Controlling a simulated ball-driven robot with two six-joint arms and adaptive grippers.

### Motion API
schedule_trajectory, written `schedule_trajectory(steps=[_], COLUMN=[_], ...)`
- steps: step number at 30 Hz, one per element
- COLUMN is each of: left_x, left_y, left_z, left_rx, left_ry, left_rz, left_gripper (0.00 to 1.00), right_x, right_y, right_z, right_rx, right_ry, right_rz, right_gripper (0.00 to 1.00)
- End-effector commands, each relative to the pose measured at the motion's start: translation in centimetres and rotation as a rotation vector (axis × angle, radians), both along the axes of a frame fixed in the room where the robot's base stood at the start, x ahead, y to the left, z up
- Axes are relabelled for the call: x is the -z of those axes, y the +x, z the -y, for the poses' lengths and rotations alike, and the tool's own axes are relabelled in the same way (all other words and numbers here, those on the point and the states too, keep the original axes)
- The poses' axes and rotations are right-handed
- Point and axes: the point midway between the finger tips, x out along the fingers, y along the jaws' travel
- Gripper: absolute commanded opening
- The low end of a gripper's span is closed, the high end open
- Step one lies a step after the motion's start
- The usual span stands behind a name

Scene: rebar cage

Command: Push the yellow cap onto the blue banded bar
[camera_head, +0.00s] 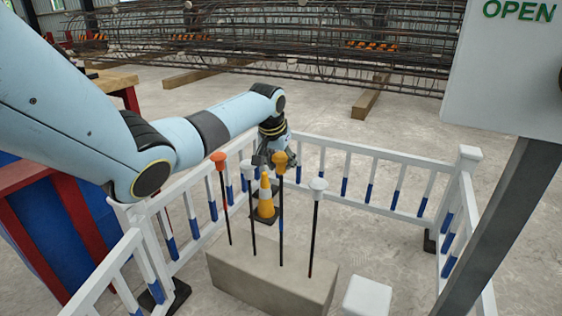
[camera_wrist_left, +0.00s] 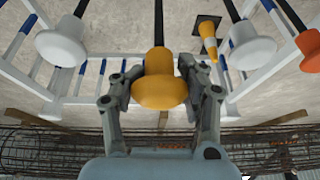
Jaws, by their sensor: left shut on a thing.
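The yellow cap (camera_head: 280,158) is at the top of the third bar from the left, with its stem pointing down. This dark bar (camera_head: 280,225) seems to carry a bluish band and stands upright in a concrete block. My left gripper (camera_head: 267,160) is shut on the yellow cap from behind. In the left wrist view the cap (camera_wrist_left: 159,92) sits between the two fingers (camera_wrist_left: 160,100), and the bar (camera_wrist_left: 158,22) runs on from its stem. I see no gap between cap and bar, but how deep the bar sits inside is hidden. My right gripper is not in view.
Neighbouring bars wear an orange cap (camera_head: 218,158) and white caps (camera_head: 247,169) (camera_head: 318,184), close beside the gripper. The concrete block (camera_head: 270,285) stands inside white railings (camera_head: 385,165). A traffic cone (camera_head: 265,200) is behind the bars. A sign post (camera_head: 495,230) rises at right.

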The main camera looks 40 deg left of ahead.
Motion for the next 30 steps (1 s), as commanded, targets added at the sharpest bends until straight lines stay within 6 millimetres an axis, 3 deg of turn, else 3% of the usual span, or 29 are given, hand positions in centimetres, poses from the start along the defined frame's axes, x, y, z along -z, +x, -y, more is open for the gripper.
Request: schedule_trajectory(steps=[30], left_x=[0.00], left_y=[-0.03], left_z=[0.02], left_rx=[0.000], left_ry=[0.000], left_rz=[-0.001], left_gripper=[0.20], right_x=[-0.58], right_y=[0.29], right_z=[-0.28], right_rx=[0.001], right_ry=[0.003], right_rz=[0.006], right_gripper=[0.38])
